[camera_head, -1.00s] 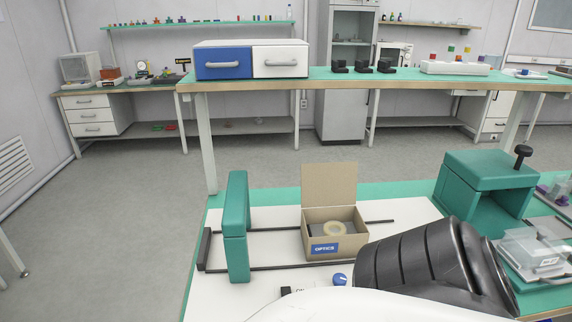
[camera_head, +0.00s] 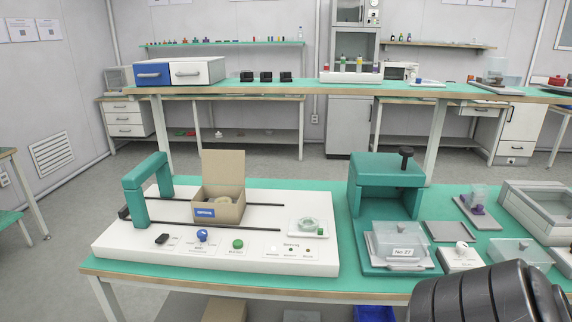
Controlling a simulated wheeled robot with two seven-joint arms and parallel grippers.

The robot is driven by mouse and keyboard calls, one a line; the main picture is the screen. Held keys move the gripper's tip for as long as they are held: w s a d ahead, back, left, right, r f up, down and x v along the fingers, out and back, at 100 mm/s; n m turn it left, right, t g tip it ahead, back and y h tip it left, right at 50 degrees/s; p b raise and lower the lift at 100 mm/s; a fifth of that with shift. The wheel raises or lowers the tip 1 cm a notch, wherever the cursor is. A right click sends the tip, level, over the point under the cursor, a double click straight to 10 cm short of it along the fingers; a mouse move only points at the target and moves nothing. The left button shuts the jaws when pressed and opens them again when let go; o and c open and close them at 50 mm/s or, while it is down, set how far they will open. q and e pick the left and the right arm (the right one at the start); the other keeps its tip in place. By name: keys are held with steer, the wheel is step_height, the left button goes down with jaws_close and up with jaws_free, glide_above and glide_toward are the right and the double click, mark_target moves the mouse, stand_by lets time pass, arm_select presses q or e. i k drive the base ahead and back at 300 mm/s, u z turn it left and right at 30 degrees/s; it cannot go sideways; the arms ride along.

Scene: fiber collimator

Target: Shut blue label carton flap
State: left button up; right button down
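The brown carton (camera_head: 218,208) with the blue label (camera_head: 204,212) stands on the white base plate of a rail fixture, on the left of the bench. Its flap (camera_head: 223,174) is raised upright at the back edge, so the carton is open. A pale ring-shaped item shows partly inside it. A black ribbed part of my arm fills the lower right corner, well apart from the carton. Neither gripper shows in the head view.
A green arch (camera_head: 147,187) stands left of the carton. Blue (camera_head: 202,235) and green (camera_head: 238,244) knobs sit on the plate in front of it. A green press-like stand (camera_head: 386,172) is to the right. Several trays and clear-lidded boxes fill the bench's right side.

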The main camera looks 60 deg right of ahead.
mark_target(219, 167)
steer(key=k, duration=0.45)
steer(key=z, duration=0.85)
